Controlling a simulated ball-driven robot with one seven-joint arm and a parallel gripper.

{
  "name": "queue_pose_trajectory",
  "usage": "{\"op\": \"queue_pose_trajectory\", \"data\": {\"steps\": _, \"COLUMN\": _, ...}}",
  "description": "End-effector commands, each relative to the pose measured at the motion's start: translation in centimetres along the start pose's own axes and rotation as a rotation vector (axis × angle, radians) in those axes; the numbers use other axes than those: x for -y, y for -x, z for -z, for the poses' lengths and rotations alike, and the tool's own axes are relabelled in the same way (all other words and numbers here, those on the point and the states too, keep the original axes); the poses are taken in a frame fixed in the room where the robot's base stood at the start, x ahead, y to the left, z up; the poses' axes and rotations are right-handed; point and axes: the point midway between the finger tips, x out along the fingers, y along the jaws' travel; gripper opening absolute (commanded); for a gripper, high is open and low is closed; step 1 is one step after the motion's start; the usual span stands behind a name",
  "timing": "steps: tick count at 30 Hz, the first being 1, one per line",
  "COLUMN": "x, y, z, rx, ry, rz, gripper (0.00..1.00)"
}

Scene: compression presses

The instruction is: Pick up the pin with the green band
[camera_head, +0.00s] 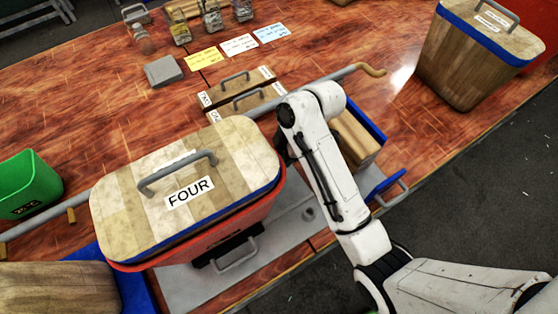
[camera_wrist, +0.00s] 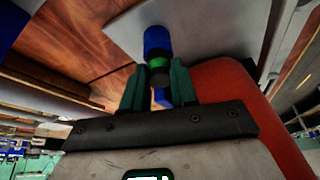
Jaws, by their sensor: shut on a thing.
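The pin with the green band (camera_wrist: 157,64) shows in the wrist view. It is blue with a green ring around its middle. My gripper (camera_wrist: 159,84) has its two dark green fingers on either side of the pin and is shut on it. A pale grey plate (camera_wrist: 125,28) lies behind the pin; I cannot tell whether the pin touches it. In the head view my white arm reaches over the table, and my gripper and the pin are hidden behind the arm and the large box marked FOUR.
The red box with a wooden lid marked FOUR (camera_head: 187,192) stands close left of my arm; its red wall is near my gripper in the wrist view (camera_wrist: 240,100). A green bin (camera_head: 28,186) stands at left. Another lidded box (camera_head: 478,50) stands at right. Coloured cards (camera_head: 239,45) lie at the back.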

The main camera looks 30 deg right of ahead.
Motion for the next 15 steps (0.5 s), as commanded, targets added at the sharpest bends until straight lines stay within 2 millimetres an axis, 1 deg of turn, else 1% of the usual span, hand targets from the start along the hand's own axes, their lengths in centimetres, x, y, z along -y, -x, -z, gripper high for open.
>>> {"op": "queue_pose_trajectory", "data": {"steps": 5, "x": -0.1, "y": 0.3, "z": 0.1, "rx": -0.001, "ry": 0.001, "rz": -0.002, "gripper": 0.00}}
{"op": "queue_pose_trajectory", "data": {"steps": 8, "x": -0.1, "y": 1.2, "z": 0.6, "rx": -0.001, "ry": 0.001, "rz": -0.003, "gripper": 0.00}}
{"op": "queue_pose_trajectory", "data": {"steps": 10, "x": -0.1, "y": 2.4, "z": 1.0, "rx": -0.002, "ry": 0.002, "rz": -0.005, "gripper": 0.00}}
{"op": "queue_pose_trajectory", "data": {"steps": 12, "x": -0.1, "y": 4.1, "z": 1.7, "rx": -0.002, "ry": 0.002, "rz": -0.005, "gripper": 0.00}}
{"op": "queue_pose_trajectory", "data": {"steps": 15, "x": 0.0, "y": 6.1, "z": 2.5, "rx": 0.000, "ry": 0.000, "rz": -0.001, "gripper": 0.00}}
